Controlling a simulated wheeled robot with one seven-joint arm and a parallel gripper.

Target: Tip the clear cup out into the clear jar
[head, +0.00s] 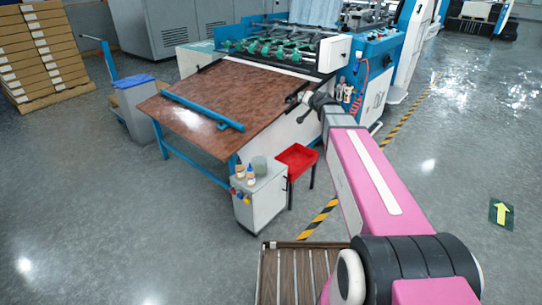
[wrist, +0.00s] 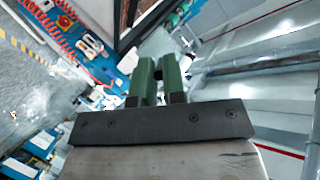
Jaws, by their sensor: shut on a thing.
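My gripper (head: 292,99) is at the end of my outstretched arm, over the right edge of the brown table. In the wrist view its two green fingers (wrist: 159,78) stand close together with a narrow gap between them. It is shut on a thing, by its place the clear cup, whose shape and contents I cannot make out. A greenish see-through vessel (head: 259,165), which looks like the clear jar, stands upright on a small white cabinet, below and left of my gripper and apart from it. I cannot see what is inside it.
The white cabinet (head: 262,200) also bears small bottles (head: 240,171) at its left. A red tray (head: 297,157) stands to its right. The brown table (head: 225,105) carries a blue bar (head: 200,110). A blue-and-white machine (head: 375,75) stands behind my arm.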

